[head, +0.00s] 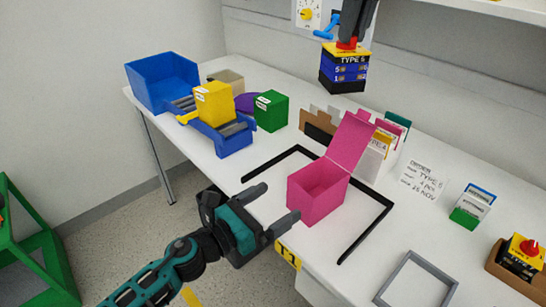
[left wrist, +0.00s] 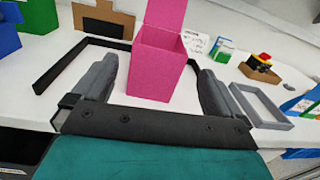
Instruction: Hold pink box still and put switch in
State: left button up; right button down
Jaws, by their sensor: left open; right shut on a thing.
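The pink box (head: 315,192) stands upright on the white table with its lid raised at the back. It also shows in the left wrist view (left wrist: 157,68), between the fingers. My left gripper (head: 277,207) is open in front of the box, with a finger toward each side; I see gaps between the fingers and the box walls. The rotary switch (head: 344,73), black, blue and yellow with a red top, hangs in the air above the back of the table. My right gripper (head: 347,40) is shut on its red top from above.
A black frame outline (head: 362,232) surrounds the box area. Cards in a holder (head: 378,150) stand behind the box. A second switch (head: 522,255) sits in a brown carton at right, near a grey frame (head: 415,282). Blue bin (head: 163,78) and yellow box (head: 214,103) are at left.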

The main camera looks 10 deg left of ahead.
pick_arm(q)
jog(key=shift+m, duration=0.5)
jog(key=x, duration=1.2)
jog(key=shift+d, duration=0.2)
jog(key=c, duration=0.7)
jog(key=shift+o, duration=0.2)
pick_arm(e)
notch_tip(320, 180, down, 16)
jog(key=n+y, duration=0.1)
jog(key=n, duration=0.4)
jog(key=shift+w+d+g, duration=0.2)
jog(key=shift+d+g, duration=0.1)
jog(key=shift+g, duration=0.1)
jog(key=shift+f, duration=0.15)
